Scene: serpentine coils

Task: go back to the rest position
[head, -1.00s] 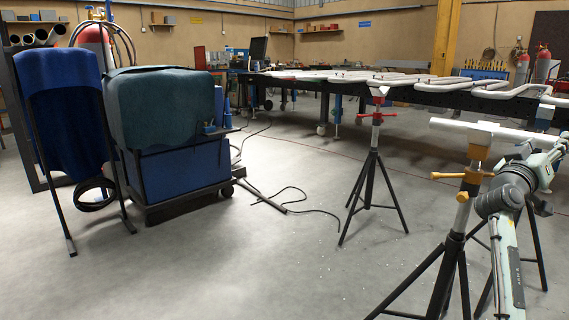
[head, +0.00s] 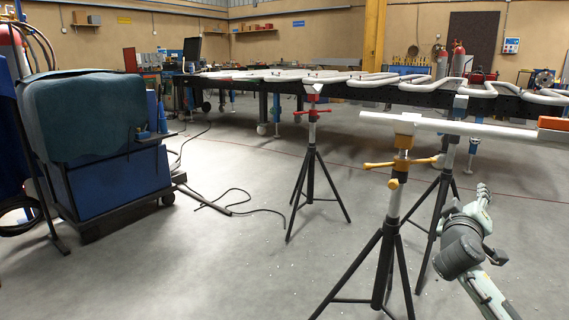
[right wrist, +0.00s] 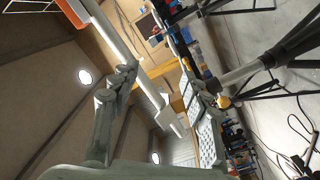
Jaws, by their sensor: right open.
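My right arm comes in from the lower right in the head view. Its gripper (head: 482,192) is open and stands below and in front of the white pipe (head: 465,127), apart from it. In the right wrist view the two fingers of my right gripper (right wrist: 160,108) are spread with nothing held between them. The pipe (right wrist: 120,45) shows beyond them there. My left gripper is in neither view.
The pipe rests on a tripod stand with a yellow handle (head: 398,165). A red-handled stand (head: 312,115) is farther back. A long dark table (head: 345,92) bears serpentine coils. A blue cart (head: 115,185) stands left. Open floor (head: 230,250) lies between.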

